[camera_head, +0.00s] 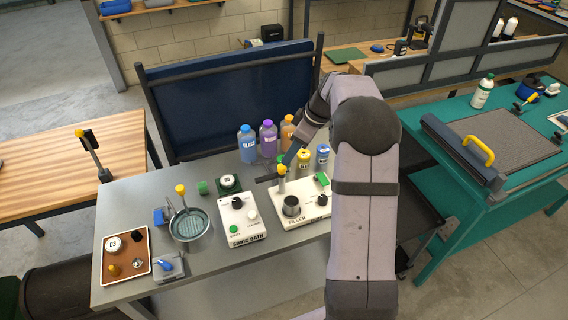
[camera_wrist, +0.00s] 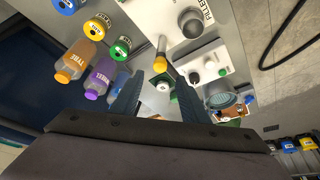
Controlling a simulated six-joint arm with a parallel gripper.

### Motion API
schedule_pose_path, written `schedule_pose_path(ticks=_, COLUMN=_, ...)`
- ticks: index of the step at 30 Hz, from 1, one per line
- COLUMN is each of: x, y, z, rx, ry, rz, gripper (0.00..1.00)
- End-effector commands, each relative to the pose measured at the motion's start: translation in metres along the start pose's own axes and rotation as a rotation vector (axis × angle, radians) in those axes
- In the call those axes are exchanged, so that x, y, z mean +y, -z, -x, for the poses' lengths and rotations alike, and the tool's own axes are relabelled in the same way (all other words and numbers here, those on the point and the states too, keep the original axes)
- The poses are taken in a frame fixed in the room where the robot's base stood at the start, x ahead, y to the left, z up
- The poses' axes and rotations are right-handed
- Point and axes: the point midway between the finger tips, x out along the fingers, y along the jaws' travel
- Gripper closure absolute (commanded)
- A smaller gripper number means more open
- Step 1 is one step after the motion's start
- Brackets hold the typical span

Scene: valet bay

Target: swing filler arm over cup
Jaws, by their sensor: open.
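The white filler (camera_head: 301,216), labelled FILLER, stands at the front right of the grey bench. A dark cup (camera_head: 291,207) sits on it; the cup also shows near the top of the wrist view (camera_wrist: 192,22). The filler arm's yellow knob (camera_head: 282,169) stands up behind the cup, at the filler's back left. In the wrist view the yellow knob (camera_wrist: 160,65) lies between and just beyond my fingertips. My gripper (camera_head: 279,172) is open around or just short of it; contact cannot be told. My forearm hides part of the filler's right side.
The sonic bath (camera_head: 241,221) is left of the filler, with a round basin (camera_head: 190,226) and brown tray (camera_head: 124,257) farther left. Blue (camera_head: 248,145), purple (camera_head: 268,139) and orange bottles (camera_head: 287,131) stand close behind my gripper, with small jars beside them.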

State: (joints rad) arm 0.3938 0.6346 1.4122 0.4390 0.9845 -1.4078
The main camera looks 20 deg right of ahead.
Motion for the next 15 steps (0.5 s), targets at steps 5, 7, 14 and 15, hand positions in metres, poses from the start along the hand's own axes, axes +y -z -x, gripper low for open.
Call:
schedule_pose_path(ticks=5, x=-0.001, y=0.000, z=-0.010, rx=-0.001, ry=0.003, rz=-0.002, gripper=0.59)
schedule_pose_path(ticks=7, x=-0.001, y=0.001, z=-0.017, rx=-0.001, ry=0.003, rz=-0.002, gripper=0.59)
schedule_pose_path(ticks=14, x=-0.002, y=0.000, z=-0.048, rx=-0.002, ry=0.005, rz=-0.003, gripper=0.59)
schedule_pose_path(ticks=15, x=-0.001, y=0.001, z=-0.052, rx=-0.002, ry=0.003, rz=-0.003, gripper=0.59)
